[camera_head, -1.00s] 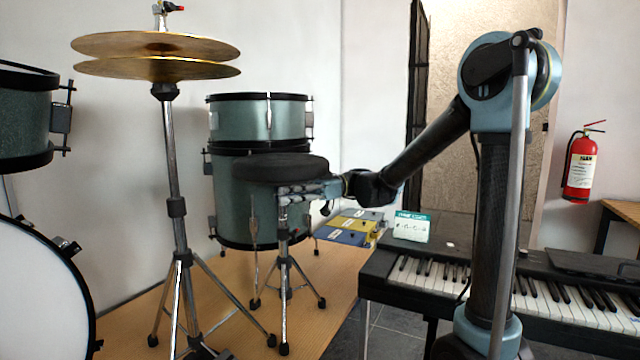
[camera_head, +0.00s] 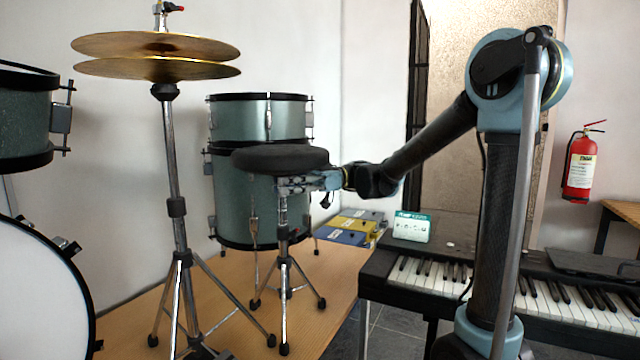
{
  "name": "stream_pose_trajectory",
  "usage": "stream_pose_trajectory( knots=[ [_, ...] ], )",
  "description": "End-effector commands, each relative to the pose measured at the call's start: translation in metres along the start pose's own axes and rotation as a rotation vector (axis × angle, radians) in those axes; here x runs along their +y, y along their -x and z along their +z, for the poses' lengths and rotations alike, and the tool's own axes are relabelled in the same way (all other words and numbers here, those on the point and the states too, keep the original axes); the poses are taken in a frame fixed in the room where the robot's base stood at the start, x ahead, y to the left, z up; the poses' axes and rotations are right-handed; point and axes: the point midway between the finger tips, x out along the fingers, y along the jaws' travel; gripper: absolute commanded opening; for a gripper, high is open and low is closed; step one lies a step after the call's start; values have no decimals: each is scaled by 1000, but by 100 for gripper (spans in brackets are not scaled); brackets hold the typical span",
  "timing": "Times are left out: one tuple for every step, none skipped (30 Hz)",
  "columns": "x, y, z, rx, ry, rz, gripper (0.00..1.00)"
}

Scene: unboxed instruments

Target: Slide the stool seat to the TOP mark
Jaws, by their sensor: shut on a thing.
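The stool's round black seat (camera_head: 280,158) is in the middle left of the head view, level on a chrome post above a tripod base (camera_head: 285,270). My gripper (camera_head: 290,186) reaches in from the right just under the seat. It is shut at the top of the post below the seat; the fingertips are small and partly shaded, so the exact part between them is hard to make out. The TOP mark cannot be made out in this view.
Teal drums (camera_head: 258,118) stand close behind the stool. A cymbal stand (camera_head: 176,205) is to its left. A fire extinguisher (camera_head: 580,165) hangs far right.

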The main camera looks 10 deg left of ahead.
Motion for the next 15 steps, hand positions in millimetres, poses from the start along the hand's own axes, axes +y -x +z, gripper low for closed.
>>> stream_pose_trajectory(
  knots=[
    [3,1,-3,3,0,7,0],
    [3,1,-4,3,0,7,0],
    [3,1,-5,3,0,7,0],
    [3,1,-6,3,0,7,0],
    [3,1,-6,3,0,7,0],
    [3,1,-8,3,0,7,0],
    [3,1,-8,3,0,7,0],
    [3,1,-9,3,0,7,0],
    [3,1,-10,3,0,7,0],
    [3,1,-11,3,0,7,0],
    [3,1,-11,3,0,7,0],
    [3,1,-12,3,0,7,0],
    [3,1,-13,3,0,7,0],
    [3,1,-14,3,0,7,0],
    [4,1,-15,3,0,7,0]
  ],
)
